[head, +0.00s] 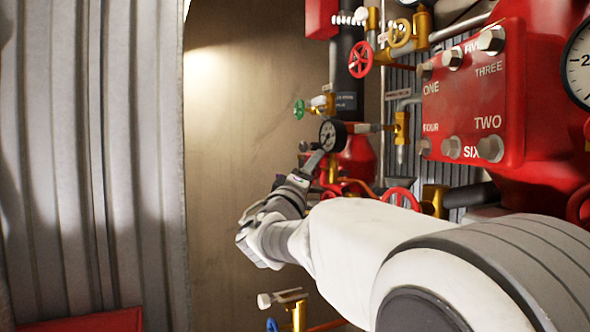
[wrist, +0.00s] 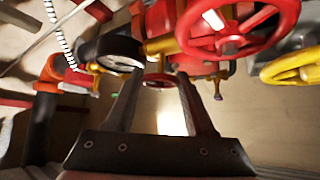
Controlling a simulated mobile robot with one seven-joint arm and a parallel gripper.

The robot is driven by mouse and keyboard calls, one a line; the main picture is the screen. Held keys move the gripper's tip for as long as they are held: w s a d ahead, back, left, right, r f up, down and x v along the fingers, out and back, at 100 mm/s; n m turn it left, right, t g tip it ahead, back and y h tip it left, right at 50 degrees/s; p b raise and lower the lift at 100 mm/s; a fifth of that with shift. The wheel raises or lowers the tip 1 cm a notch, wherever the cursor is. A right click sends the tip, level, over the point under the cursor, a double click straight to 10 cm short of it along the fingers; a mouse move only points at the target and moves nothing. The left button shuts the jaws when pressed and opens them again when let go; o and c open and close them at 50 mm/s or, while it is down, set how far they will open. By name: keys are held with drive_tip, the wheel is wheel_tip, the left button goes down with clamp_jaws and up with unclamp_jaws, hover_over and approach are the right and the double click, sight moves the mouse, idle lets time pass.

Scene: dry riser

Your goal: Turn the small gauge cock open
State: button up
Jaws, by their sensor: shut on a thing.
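My gripper (head: 315,161) reaches up to just below a round black-rimmed gauge (head: 332,135) in the head view. In the wrist view its two fingers (wrist: 157,80) stand apart, with a small dark red handwheel (wrist: 159,79) between their tips, and the gripper is shut on it. I cannot tell for sure that this handwheel is the gauge cock's handle. The gauge also shows in the wrist view (wrist: 121,52), just left of the fingertips. Brass fittings are beside it. The cock's body and its angle are hidden or too small to tell.
A green handwheel (head: 299,109) is left of the gauge. A large red handwheel (wrist: 238,25) and a yellow handwheel (wrist: 292,70) are close to the right finger. A red numbered panel (head: 470,100) stands at the right. A corrugated wall (head: 90,150) fills the left.

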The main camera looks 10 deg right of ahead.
clamp_jaws()
drive_tip(key=shift+n+y, duration=0.3)
drive_tip(key=shift+n, duration=0.1)
drive_tip(key=n+g+y+p, duration=0.1)
drive_tip(key=n+y+p, duration=0.1)
drive_tip(key=n, duration=0.1)
drive_tip(key=shift+r+g+p, duration=0.3)
drive_tip(key=shift+g, duration=0.1)
drive_tip(key=n+g+y+p, duration=0.1)
drive_tip(key=n+g+p, duration=0.1)
drive_tip(key=p, duration=0.3)
drive_tip(key=shift+n+y, duration=0.4)
drive_tip(key=shift+n, duration=0.3)
drive_tip(key=n+g, duration=0.1)
drive_tip(key=g, duration=0.1)
drive_tip(key=n+g+p, duration=0.1)
drive_tip(key=shift+f+n+g+p, duration=0.3)
drive_tip(key=shift+f+n+g, duration=0.05)
drive_tip(key=shift+n+g, duration=0.05)
drive_tip(key=n+g, duration=0.2)
drive_tip(key=g, duration=0.1)
drive_tip(key=shift+f+g, duration=0.1)
drive_tip(key=shift+g, duration=0.3)
